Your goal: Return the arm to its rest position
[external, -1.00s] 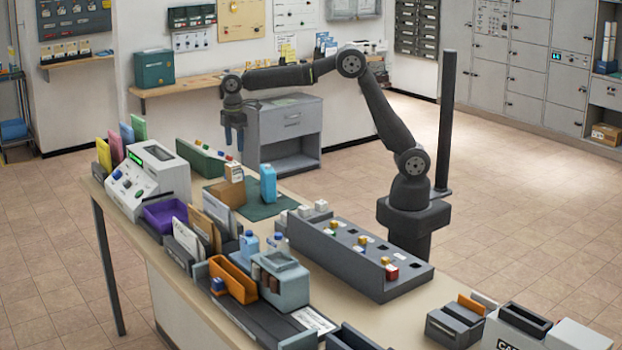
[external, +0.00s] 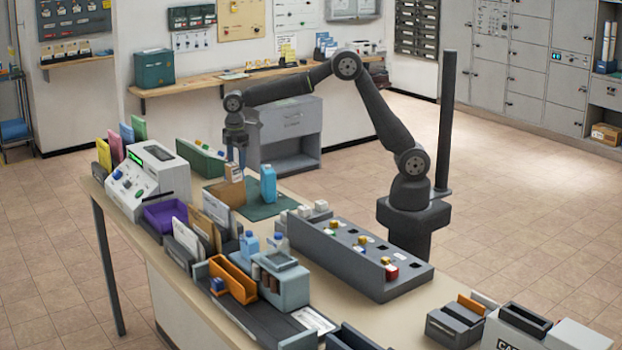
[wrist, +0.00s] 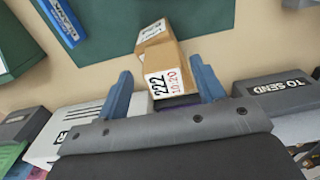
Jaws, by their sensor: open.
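My gripper (external: 236,158) is open and points down over the far end of the counter. Its blue fingers also show in the wrist view (wrist: 163,88), spread apart with nothing clearly gripped. A tan carton (external: 228,194) stands beneath the gripper, with a smaller tan box (external: 234,174) at its top. In the wrist view, a tan box (wrist: 163,57) labelled "222" shows between the fingers. I cannot tell whether the fingers touch it. My arm is bent, with its elbow raised.
A grey-white machine (external: 150,180), a purple tray (external: 165,216) and a long grey rack (external: 350,262) crowd the counter. Open air surrounds the raised elbow.

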